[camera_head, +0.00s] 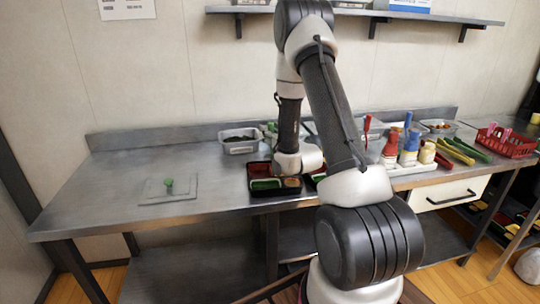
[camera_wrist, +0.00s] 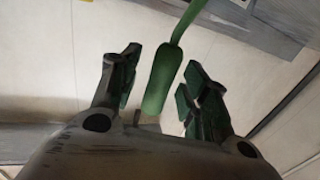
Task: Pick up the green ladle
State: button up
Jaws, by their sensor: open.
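The green ladle's long handle (camera_wrist: 160,85) shows in the wrist view. Its wide end lies between my gripper's fingers, and a thinner part runs up out of the top of the picture. The ladle's bowl is not visible there. My gripper (camera_wrist: 162,61) is open, with one dark green-padded finger on each side of the handle. Gaps show on both sides, so the fingers are not closed on it. In the head view my arm hides most of the gripper and I cannot make out the ladle there.
Dark bento trays (camera_head: 262,190) sit below my wrist. Bottles (camera_head: 410,148), green and yellow utensils (camera_head: 465,151) and a red basket (camera_head: 510,145) stand right. A shelf (camera_head: 225,10) hangs above.

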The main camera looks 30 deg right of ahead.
grip_shut()
jog(key=shift+r, duration=0.1)
dwell(0.3)
